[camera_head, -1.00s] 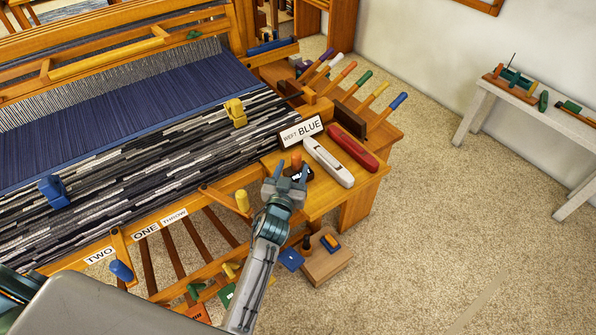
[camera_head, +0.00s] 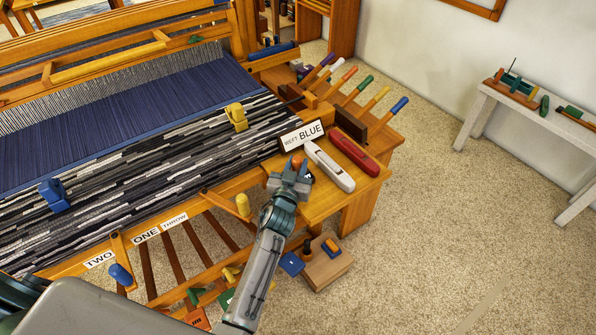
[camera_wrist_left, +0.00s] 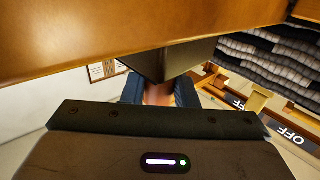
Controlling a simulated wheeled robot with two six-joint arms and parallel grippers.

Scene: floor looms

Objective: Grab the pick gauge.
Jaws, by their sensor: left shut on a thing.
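What I take to be the pick gauge (camera_head: 297,162) is a small piece with an orange knob and a dark base, on the wooden shelf at the loom's right front corner. My left gripper (camera_head: 292,172) is shut on its orange knob and hides much of it. In the left wrist view, the two blue-grey fingers (camera_wrist_left: 158,90) close on the orange-pink knob (camera_wrist_left: 158,97), beside the dark block (camera_wrist_left: 168,60) of its base. I cannot tell whether it is clear of the shelf. My right gripper is not in view.
A white shuttle (camera_head: 329,166) and a red shuttle (camera_head: 354,152) lie right of the gripper, with a "WEFT BLUE" sign (camera_head: 302,135) behind. Several coloured handles stand in a rack (camera_head: 382,140). Open carpet (camera_head: 450,240) lies right.

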